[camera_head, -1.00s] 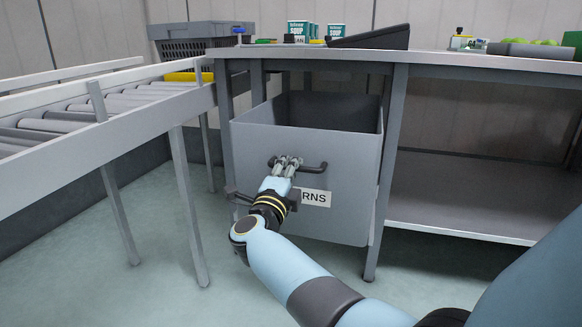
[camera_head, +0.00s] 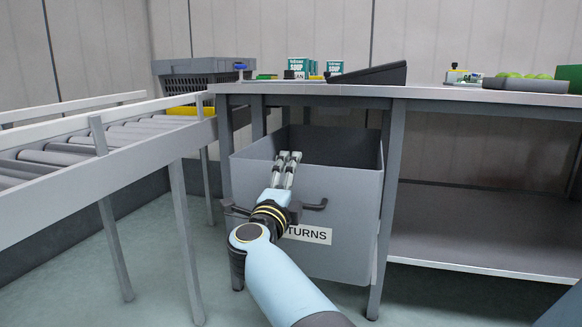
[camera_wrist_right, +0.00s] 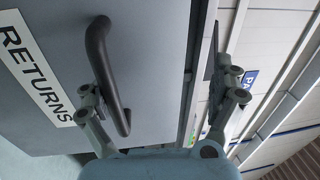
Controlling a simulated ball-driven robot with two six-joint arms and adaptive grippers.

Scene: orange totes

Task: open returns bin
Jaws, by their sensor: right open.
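The returns bin (camera_head: 345,235) is a grey open-topped box under the bench. It stands out past the bench's front edge, and its dark inside shows over the front rim. Its white label (camera_head: 308,234) is partly covered by my arm; the wrist view shows the full RETURNS label (camera_wrist_right: 35,70). The black bar handle (camera_head: 316,206) is on the bin's front, partly hidden. My right gripper (camera_head: 288,158) is open and empty, with its fingertips at the front rim, above the handle. In the wrist view one finger overlaps the handle (camera_wrist_right: 107,75). My left gripper is not in view.
A roller conveyor (camera_head: 70,155) runs along the left. A grey crate (camera_head: 200,75) stands at the back left. The lower shelf (camera_head: 480,255) is bare.

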